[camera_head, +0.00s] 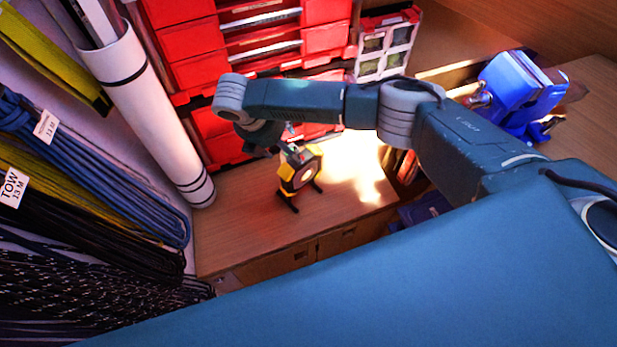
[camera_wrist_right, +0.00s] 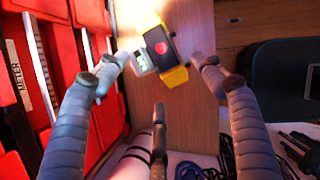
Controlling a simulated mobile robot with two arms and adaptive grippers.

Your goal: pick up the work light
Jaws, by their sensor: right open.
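In the right wrist view the work light (camera_wrist_right: 163,48) lies between and just beyond the spread fingers of the open right gripper (camera_wrist_right: 160,75). Its yellow edges and a red spot show there. I cannot tell whether a finger touches it. My left gripper is not in view.
Red drawers (camera_head: 190,52) stand behind the bench. A white tube (camera_head: 150,105) leans at its left, beside hanging coiled ropes (camera_head: 100,165). A blue vise (camera_head: 520,92) is at the far right. Bare bench top lies around the light's feet.

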